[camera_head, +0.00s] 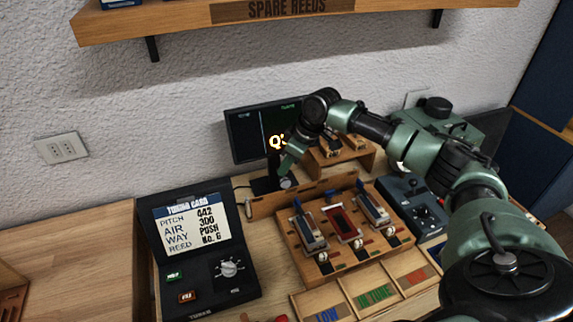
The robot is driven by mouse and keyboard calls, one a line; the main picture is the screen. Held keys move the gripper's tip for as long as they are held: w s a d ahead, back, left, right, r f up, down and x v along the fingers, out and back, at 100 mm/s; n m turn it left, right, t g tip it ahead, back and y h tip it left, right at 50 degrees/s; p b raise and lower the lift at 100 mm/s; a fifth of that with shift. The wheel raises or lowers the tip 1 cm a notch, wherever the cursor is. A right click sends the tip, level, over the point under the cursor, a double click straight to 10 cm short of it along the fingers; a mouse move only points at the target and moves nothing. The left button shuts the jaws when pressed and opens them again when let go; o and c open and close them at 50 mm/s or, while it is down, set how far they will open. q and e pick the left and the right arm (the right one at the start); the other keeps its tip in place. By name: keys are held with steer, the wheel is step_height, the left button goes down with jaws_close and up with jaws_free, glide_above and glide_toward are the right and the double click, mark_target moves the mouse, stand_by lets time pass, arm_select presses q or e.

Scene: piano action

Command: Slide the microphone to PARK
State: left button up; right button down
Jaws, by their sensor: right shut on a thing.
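My right arm comes in from the right and reaches across the bench. Its gripper (285,173) points down behind the wooden rail (300,199), in front of the dark monitor (247,138). It is shut on a small grey round-ended piece, which looks like the microphone (286,184), at the left part of the rail. The gripper hides much of this piece. I cannot read a PARK mark. My left gripper is not in view.
A wooden block with several reed holders (343,222) stands in front of the rail. A black tuning-card box (205,250) is at left, and a blue device (420,208) at right. Labelled trays (373,293) lie in front. A shelf (290,14) hangs above.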

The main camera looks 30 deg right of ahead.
stand_by(0.3)
steer(key=w+a+p, duration=0.2)
steer(key=a+p, duration=0.2)
steer(key=a, duration=0.5)
steer(key=shift+w, duration=0.1)
steer(key=c, duration=1.6)
jaws_free()
steer(key=shift+a, duration=0.1)
steer(key=o, duration=0.3)
steer(key=shift+o, duration=0.2)
steer(key=shift+w+a, duration=0.1)
steer(key=shift+a, duration=0.05)
